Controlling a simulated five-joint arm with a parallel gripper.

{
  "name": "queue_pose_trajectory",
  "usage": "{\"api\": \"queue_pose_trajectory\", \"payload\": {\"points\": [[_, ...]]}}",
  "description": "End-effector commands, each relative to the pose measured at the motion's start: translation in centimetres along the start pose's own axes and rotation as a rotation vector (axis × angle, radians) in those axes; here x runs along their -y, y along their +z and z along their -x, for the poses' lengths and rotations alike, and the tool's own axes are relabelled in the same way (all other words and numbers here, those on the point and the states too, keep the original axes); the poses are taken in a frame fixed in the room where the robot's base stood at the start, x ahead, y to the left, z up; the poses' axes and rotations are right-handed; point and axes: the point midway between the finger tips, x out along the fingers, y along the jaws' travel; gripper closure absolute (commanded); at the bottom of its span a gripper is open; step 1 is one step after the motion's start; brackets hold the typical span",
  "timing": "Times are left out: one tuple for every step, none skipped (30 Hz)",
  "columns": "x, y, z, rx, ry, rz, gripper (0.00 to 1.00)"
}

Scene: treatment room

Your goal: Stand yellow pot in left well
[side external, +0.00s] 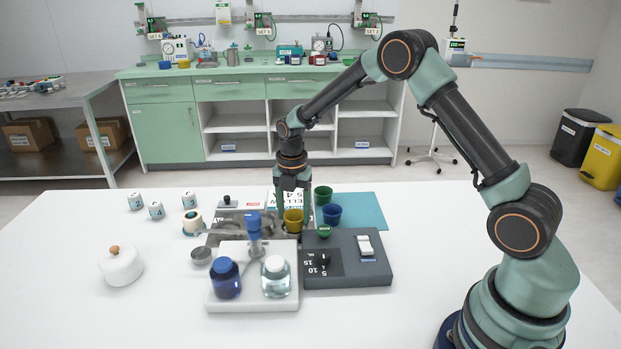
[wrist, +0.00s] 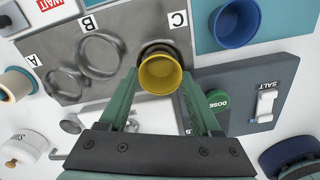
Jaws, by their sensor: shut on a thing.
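The yellow pot (side external: 293,220) is upright between the fingers of my gripper (side external: 291,206), which is shut on it. In the wrist view, the yellow pot (wrist: 161,75) sits between the fingertips of my gripper (wrist: 159,94). A grey metal rack (wrist: 125,22) has labels A, B and C. Two empty ring wells show by A (wrist: 64,86) and B (wrist: 100,54). The pot is at the C end, covering most of a dark round rim (wrist: 154,47) there; I cannot tell whether it is in that well or above it. In the side view the rack (side external: 226,220) is partly hidden.
Blue (side external: 332,213) and green (side external: 323,193) pots stand on a teal mat (side external: 366,207). A dark grey box (side external: 346,278) with a green knob lies right of the rack. A white tray (side external: 252,303) with two bottles stands in front. A white lidded jar (side external: 121,268) is left.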

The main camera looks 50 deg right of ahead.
Motion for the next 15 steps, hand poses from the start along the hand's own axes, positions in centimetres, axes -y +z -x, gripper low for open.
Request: {"api": "queue_pose_trajectory", "payload": {"points": [[0.0,0.0,-0.11,0.0,0.0,0.0,0.87],[0.0,0.0,-0.17,0.0,0.0,0.0,0.87],[-0.01,0.0,-0.24,0.0,0.0,0.0,0.87],[-0.01,0.0,-0.29,0.0,0.0,0.0,0.87],[-0.01,0.0,-0.34,0.0,0.0,0.0,0.87],[-0.01,0.0,-0.41,0.0,0.0,0.0,0.87],[-0.01,0.01,-0.46,0.0,0.0,0.0,0.87],[-0.01,0.01,-0.51,0.0,0.0,0.0,0.87],[-0.01,0.01,-0.58,0.0,0.0,0.0,0.87],[-0.01,0.01,-0.63,0.0,0.0,0.0,0.87],[-0.01,0.01,-0.68,0.0,0.0,0.0,0.87],[-0.01,0.01,-0.75,0.0,0.0,0.0,0.87],[-0.02,0.01,-0.81,0.0,0.0,0.0,0.87],[-0.02,0.01,-0.86,0.0,0.0,0.0,0.87],[-0.02,0.01,-0.9,0.0,0.0,0.0,0.31]]}}
